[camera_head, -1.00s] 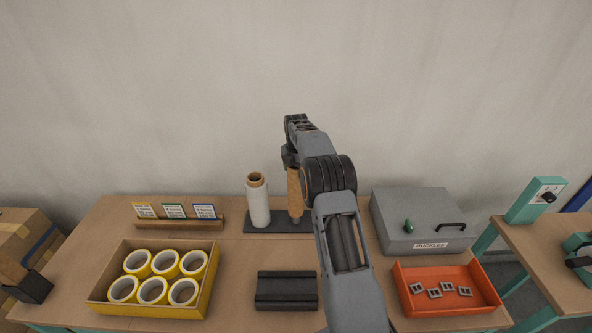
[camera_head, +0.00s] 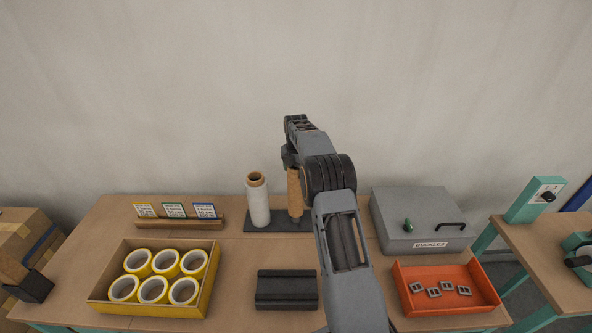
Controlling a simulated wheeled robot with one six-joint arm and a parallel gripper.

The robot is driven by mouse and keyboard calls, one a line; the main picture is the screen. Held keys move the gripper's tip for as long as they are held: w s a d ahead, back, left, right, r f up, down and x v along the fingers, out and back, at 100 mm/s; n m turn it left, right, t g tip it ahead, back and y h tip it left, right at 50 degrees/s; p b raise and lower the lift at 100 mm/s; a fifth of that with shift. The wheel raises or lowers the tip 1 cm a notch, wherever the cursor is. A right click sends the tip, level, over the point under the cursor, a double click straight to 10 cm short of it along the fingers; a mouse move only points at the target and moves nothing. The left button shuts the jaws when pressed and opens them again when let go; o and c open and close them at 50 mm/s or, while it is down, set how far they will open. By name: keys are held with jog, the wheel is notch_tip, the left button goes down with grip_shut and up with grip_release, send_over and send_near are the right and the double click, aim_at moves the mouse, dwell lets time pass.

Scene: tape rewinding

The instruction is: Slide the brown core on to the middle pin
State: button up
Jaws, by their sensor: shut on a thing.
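The brown core (camera_head: 294,195) stands upright over the dark base (camera_head: 278,227) at the back of the table, right of a white roll (camera_head: 258,204) that stands on the base. The core's lower end looks level with the base, but I cannot tell whether it touches. No bare pin shows; the middle pin is hidden, and my arm covers the base's right part. My gripper (camera_head: 289,164) is at the core's top, shut on it, with the fingertips mostly hidden behind my arm.
A yellow-edged box (camera_head: 97,307) of tape rolls stands front left, with a card holder (camera_head: 178,224) behind it. A black block (camera_head: 287,290) lies front centre. On the right are a grey buckle case (camera_head: 418,215) and an orange tray (camera_head: 447,309) with several buckles.

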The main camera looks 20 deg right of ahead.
jog(key=shift+f+b, duration=0.8)
jog(key=shift+f, duration=1.55)
dwell(0.3)
jog(key=o, duration=1.3)
jog(key=shift+o, duration=0.3)
jog(key=shift+r, duration=0.1)
notch_tip(320, 180, up, 8)
jog(key=p, duration=0.5)
notch_tip(320, 180, up, 14)
